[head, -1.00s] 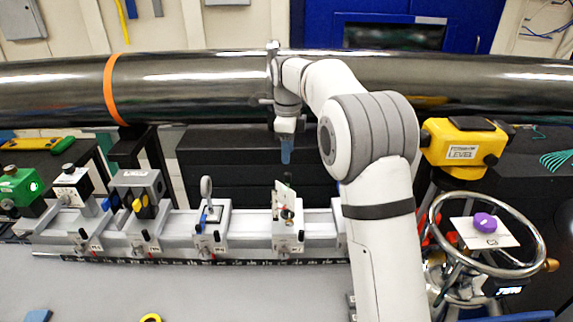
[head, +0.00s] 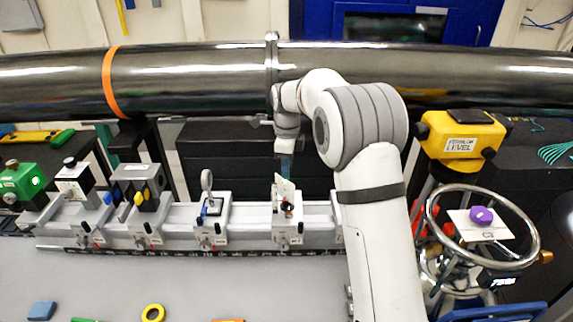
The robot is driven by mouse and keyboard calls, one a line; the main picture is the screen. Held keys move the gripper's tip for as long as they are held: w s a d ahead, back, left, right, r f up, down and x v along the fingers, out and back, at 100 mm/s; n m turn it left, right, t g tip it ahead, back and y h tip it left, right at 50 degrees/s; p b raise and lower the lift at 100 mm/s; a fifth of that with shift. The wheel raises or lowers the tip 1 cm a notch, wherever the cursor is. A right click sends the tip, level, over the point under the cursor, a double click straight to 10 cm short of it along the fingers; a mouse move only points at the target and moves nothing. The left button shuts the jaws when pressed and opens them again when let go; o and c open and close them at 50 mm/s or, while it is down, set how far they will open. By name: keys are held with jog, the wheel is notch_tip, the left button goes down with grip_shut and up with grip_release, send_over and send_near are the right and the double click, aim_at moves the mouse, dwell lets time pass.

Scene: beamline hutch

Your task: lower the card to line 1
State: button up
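A small white card (head: 280,190) stands upright and slightly tilted on the rightmost visible carrier (head: 288,228) of the optical rail. A dark round part shows at the card's lower right. My gripper (head: 286,172) points down from above, with its bluish fingertips at the card's top edge. The fingers overlap in this view, so I cannot tell whether they are open, shut or touching the card. No line markings on the card are readable.
A handwheel (head: 535,235) and yellow level (head: 460,140) stand at right. The steel pipe (head: 190,80) runs behind. Tape (head: 153,313) lies on the front table.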

grip_shut()
jog(key=shift+f+b, duration=1.05)
jog(key=shift+f, duration=0.55)
jog(key=shift+s, duration=0.1)
jog(key=shift+o, duration=1)
grip_release()
jog(key=shift+r, duration=0.15)
notch_tip(320, 180, up, 8)
jog(key=shift+f+b, duration=0.15)
jog(key=shift+b, duration=0.55)
